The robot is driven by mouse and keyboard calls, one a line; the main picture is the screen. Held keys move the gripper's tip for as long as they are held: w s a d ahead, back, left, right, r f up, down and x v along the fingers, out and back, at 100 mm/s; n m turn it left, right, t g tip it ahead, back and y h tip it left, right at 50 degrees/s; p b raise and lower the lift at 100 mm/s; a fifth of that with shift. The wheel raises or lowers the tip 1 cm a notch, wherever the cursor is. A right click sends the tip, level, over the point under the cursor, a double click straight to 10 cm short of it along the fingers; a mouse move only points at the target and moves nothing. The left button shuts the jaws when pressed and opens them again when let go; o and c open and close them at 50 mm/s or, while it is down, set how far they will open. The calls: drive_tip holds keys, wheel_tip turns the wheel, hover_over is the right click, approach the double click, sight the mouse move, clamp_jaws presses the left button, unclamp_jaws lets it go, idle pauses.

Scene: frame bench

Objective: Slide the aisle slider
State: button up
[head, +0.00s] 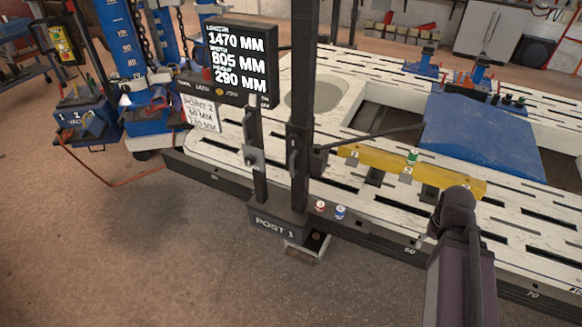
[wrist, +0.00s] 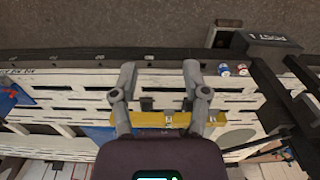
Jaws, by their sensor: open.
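A black post assembly labelled POST 1 (head: 277,227) stands at the near edge of the white slotted bench (head: 225,155). Its thinner upright carries a grey metal slider block (head: 254,158). Its thicker upright (head: 301,100) has a dark handle on its side. I cannot tell for certain which part is the aisle slider. In the wrist view my gripper (wrist: 160,73) is open and empty above the bench, with the post base (wrist: 268,42) apart from it at upper right.
Red (head: 320,206) and blue (head: 340,212) cans stand right of the post. A display (head: 237,60) is behind it. The floor at front left is clear.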

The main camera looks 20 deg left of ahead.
drive_tip(key=shift+a, duration=0.1)
drive_tip(key=w+a+f+n+t+h+b, duration=0.4)
drive_tip(key=w+a+f+n+b, duration=0.2)
drive_tip(key=w+f+n+b, duration=0.4)
drive_tip(key=n+t+y+b, duration=0.6)
drive_tip(key=n+t+b, duration=0.8)
drive_tip(key=n+b, duration=1.15)
approach(291, 168)
drive_tip(key=s+n+p, duration=0.1)
drive_tip(key=s+n, duration=0.1)
drive_tip(key=s, duration=0.1)
drive_tip(key=shift+d+r, duration=0.15)
drive_tip(key=shift+d, duration=0.1)
drive_tip(key=shift+w, duration=0.1)
drive_tip(key=w, duration=0.4)
drive_tip(key=w+a, duration=0.1)
drive_tip(key=w, duration=0.8)
drive_tip(key=shift+w+a, duration=0.25)
drive_tip(key=shift+a, duration=0.05)
